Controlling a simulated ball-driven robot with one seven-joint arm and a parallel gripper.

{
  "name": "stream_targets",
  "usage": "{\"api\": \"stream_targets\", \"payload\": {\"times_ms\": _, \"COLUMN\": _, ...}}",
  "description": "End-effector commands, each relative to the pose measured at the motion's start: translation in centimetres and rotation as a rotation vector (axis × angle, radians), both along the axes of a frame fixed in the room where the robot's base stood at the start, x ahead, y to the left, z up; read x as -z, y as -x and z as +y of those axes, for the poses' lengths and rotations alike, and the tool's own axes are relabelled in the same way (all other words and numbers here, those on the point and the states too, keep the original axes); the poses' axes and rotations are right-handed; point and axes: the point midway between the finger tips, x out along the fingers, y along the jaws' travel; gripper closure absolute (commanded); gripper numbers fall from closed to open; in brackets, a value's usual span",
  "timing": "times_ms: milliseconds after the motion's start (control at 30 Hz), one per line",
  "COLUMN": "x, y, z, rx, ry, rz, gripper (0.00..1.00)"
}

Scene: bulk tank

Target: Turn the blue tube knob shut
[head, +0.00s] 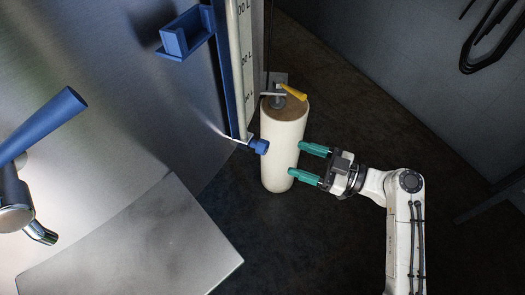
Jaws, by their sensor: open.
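The blue tube knob (259,147) is a small blue piece at the lower end of the sight tube (236,75), on the side of the steel tank. It shows in front of the cream cylinder (284,150). My gripper (309,161) has two teal fingers, which are apart with nothing between them. It is to the right of the knob and slightly lower in the picture, pointing left toward it. A visible gap separates the fingertips from the knob. Whether the knob is turned open or shut cannot be told.
The steel tank (100,100) fills the left, with a blue bracket (187,34), a blue-handled tap (45,125) and a metal plate (130,245). A yellow lever (292,92) is on top of the cream cylinder.

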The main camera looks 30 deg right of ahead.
Motion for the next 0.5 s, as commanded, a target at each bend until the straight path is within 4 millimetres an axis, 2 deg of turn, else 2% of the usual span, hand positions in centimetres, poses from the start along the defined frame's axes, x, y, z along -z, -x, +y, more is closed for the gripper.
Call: {"api": "stream_targets", "payload": {"times_ms": 500, "x": -0.1, "y": -6.3, "z": 5.3, "rx": -0.005, "ry": 0.0, "rz": 0.002, "gripper": 0.33}}
